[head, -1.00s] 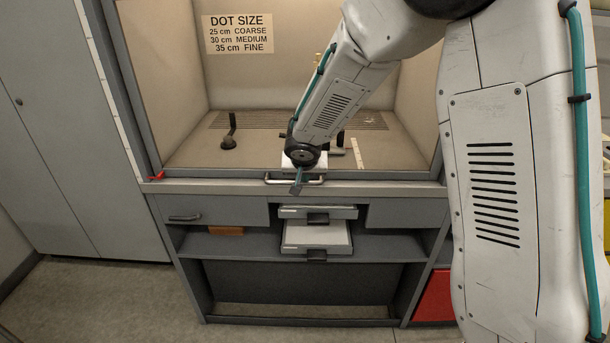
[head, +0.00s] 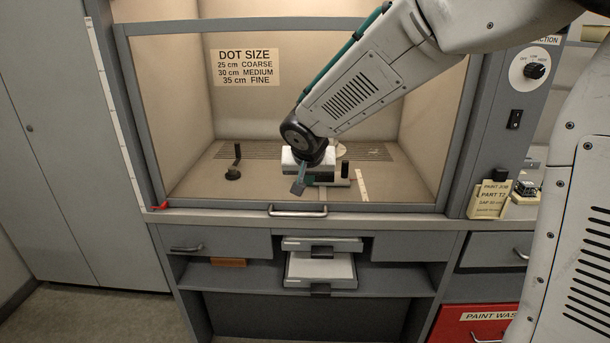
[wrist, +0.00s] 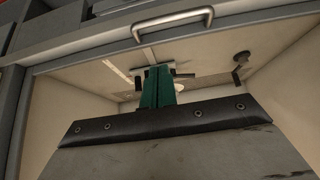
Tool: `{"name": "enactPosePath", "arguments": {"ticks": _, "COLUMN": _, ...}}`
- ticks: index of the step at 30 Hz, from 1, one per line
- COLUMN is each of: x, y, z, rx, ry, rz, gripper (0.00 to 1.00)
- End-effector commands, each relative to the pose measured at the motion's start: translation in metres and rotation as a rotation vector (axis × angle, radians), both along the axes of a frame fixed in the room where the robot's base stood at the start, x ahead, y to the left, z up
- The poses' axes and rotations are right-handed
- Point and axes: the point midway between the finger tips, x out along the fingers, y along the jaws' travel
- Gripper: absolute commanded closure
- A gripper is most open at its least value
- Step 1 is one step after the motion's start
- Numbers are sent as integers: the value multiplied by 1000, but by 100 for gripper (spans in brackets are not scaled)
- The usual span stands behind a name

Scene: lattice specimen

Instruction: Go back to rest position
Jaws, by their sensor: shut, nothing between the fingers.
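My gripper (head: 299,187) is in front of the booth's glass sash in the head view, above the sash handle, at the end of my bent arm. In the wrist view its teal fingers (wrist: 158,88) are together, with nothing between them. Part of the gripper is hidden by my own wrist in the head view.
The booth sash has a metal handle (head: 298,211) close below my gripper. Two trays (head: 320,270) jut out below the counter. A switch panel (head: 514,120) and yellow note (head: 488,200) are at right.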

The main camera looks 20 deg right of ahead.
Motion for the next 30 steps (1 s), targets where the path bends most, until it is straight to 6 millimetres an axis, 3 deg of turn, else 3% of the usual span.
{"name": "enactPosePath", "arguments": {"ticks": 5, "x": -11, "y": -6, "z": -2, "rx": -66, "ry": 57, "rz": 56, "gripper": 100}}
{"name": "enactPosePath", "arguments": {"ticks": 8, "x": -38, "y": -15, "z": -16, "rx": -127, "ry": 174, "rz": 104, "gripper": 100}}
{"name": "enactPosePath", "arguments": {"ticks": 18, "x": -186, "y": -58, "z": 5, "rx": -144, "ry": 502, "rz": 242, "gripper": 100}}
{"name": "enactPosePath", "arguments": {"ticks": 24, "x": -283, "y": -67, "z": 23, "rx": -43, "ry": 599, "rz": 326, "gripper": 100}}
{"name": "enactPosePath", "arguments": {"ticks": 27, "x": -321, "y": -67, "z": 28, "rx": 12, "ry": 600, "rz": 349, "gripper": 100}}
{"name": "enactPosePath", "arguments": {"ticks": 30, "x": -345, "y": -67, "z": 32, "rx": 54, "ry": 571, "rz": 339, "gripper": 100}}
